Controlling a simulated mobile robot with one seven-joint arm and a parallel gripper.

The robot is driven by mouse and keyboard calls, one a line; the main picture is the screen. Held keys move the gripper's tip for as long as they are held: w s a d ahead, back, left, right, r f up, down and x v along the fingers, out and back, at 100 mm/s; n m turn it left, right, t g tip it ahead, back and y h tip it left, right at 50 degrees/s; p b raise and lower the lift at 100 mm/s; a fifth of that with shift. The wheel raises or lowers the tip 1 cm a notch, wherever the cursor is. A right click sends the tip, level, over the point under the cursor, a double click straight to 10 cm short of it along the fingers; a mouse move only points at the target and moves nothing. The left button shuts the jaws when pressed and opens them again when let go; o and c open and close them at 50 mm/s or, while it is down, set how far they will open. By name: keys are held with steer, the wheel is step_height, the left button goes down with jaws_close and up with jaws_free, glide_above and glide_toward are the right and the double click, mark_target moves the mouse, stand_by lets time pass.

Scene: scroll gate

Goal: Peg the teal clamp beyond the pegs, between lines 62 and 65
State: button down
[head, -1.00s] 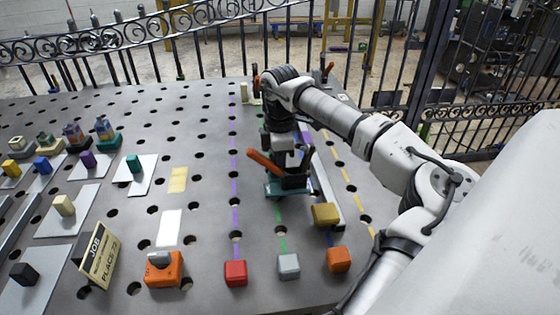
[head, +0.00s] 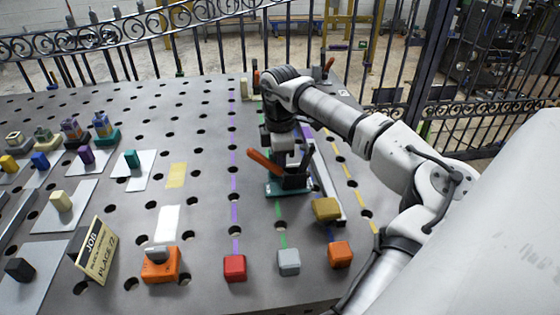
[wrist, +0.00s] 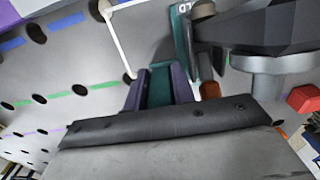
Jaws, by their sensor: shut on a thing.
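The teal clamp (head: 274,190) has a teal base, a dark body and an orange handle (head: 263,162) slanting up to the left. My gripper (head: 288,160) is shut on it from above, near the green line (head: 281,238). In the wrist view, teal (wrist: 160,86) shows between two purple-grey finger parts, with the dark body at upper right. I cannot tell if the base touches the table. No line numbers are readable, and my arm hides part of the lines beyond the clamp.
A mustard block (head: 326,209) stands close to the clamp's right by a pale bar. Red (head: 235,268), grey (head: 289,262) and orange (head: 340,254) blocks stand in front. A cream block (head: 243,88) stands far back.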

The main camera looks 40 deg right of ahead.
steer(key=shift+f+b, duration=0.3)
steer(key=shift+f, duration=0.05)
steer(key=c, duration=1.2)
jaws_free()
steer(key=shift+o, duration=0.6)
steer(key=shift+f, duration=0.1)
